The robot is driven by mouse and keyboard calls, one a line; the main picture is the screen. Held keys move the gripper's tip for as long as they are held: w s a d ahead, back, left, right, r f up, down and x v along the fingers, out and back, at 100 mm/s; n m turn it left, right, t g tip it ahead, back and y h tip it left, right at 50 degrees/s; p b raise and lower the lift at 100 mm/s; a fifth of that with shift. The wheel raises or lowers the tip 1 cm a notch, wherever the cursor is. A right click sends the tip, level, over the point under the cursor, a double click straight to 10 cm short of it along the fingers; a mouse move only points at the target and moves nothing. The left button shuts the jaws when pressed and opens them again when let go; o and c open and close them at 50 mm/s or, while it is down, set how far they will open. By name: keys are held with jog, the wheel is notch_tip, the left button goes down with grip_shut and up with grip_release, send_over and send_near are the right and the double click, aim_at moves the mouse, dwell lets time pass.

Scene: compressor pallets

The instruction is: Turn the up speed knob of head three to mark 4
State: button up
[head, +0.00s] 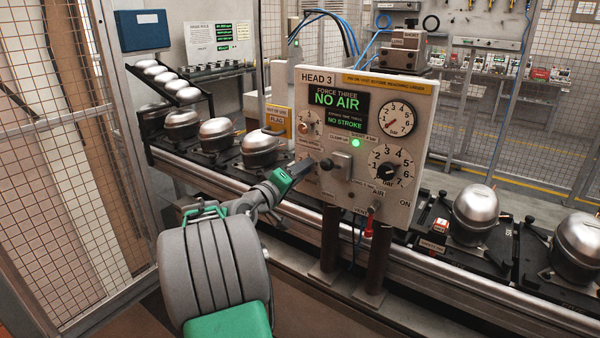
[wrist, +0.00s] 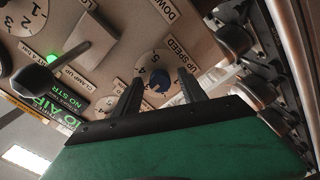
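The head three panel (head: 345,150) stands in the middle of the head view. My gripper (wrist: 161,77) is open, with one finger on each side of this knob. Whether the fingers touch it I cannot tell. The 4 and 5 of the scale show beside the knob; its pointer is too unclear to read. In the head view my gripper (head: 308,165) covers most of this dial.
A lever with a black knob (head: 327,164) sticks out just right of my gripper. Another small dial (head: 306,125) is above, and a large bar dial (head: 390,168) is to the right. The display (head: 337,98) reads NO AIR and NO STROKE. Silver compressors (head: 216,132) line the conveyor.

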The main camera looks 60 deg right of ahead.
grip_shut()
jog(key=shift+f+b, duration=0.1)
jog(key=shift+b, duration=0.3)
jog(key=shift+m+b, duration=0.3)
jog(key=m+b, duration=1.1)
jog(key=b, duration=0.6)
jog(key=shift+b, duration=0.35)
